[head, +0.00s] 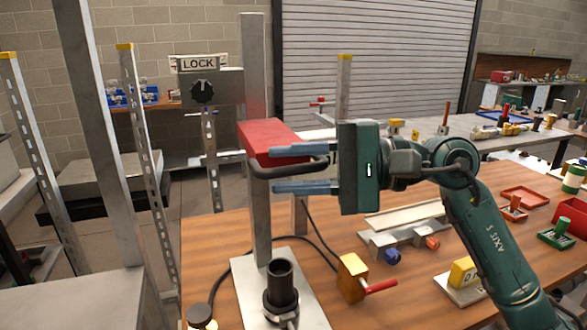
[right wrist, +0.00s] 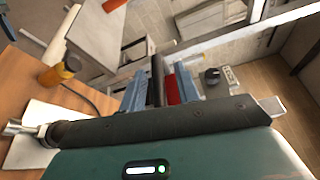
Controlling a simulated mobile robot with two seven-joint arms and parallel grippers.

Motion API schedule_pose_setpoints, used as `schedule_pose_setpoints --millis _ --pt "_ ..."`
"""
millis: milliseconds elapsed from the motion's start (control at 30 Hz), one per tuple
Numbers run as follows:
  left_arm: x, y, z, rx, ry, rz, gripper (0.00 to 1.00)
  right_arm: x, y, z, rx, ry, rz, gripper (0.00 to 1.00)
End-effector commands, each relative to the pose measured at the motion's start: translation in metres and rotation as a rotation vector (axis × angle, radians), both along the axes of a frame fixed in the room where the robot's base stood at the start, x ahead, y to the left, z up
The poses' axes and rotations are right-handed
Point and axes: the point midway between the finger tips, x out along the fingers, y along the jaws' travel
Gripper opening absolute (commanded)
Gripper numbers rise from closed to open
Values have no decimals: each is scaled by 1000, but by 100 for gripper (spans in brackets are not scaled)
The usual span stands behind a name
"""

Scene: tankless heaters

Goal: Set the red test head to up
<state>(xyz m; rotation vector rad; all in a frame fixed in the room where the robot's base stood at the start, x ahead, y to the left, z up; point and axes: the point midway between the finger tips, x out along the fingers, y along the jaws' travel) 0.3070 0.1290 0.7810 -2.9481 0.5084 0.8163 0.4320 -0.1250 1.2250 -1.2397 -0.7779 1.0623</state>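The red test head (head: 270,135) is a red block on a grey upright post (head: 254,80) in the head view, lying roughly level. A dark bar handle (head: 268,172) bends along its front. My right gripper (head: 276,169) reaches in from the right, with one finger above the handle and one below. The fingers are wide apart, with a gap around the bar. The right wrist view shows the dark handle (right wrist: 158,78) and a strip of the red head (right wrist: 173,88) between the fingers. My left gripper is not in view.
A black knob (head: 202,92) under a LOCK sign (head: 198,64) is behind the post. A black cylinder (head: 281,285) stands on the base plate, near a yellow block with a red lever (head: 353,278). Several fittings and red trays (head: 525,197) lie to the right on the wooden table.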

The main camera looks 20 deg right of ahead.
Motion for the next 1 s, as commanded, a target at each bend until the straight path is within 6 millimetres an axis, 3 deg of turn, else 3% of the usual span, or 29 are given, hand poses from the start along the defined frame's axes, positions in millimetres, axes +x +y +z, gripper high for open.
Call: schedule_pose_setpoints --millis 467,1000 --pt "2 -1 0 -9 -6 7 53 -1 -5 -3 -4 4 0 34" --pt "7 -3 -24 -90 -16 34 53 -38 -103 5 -3 2 -2 34"
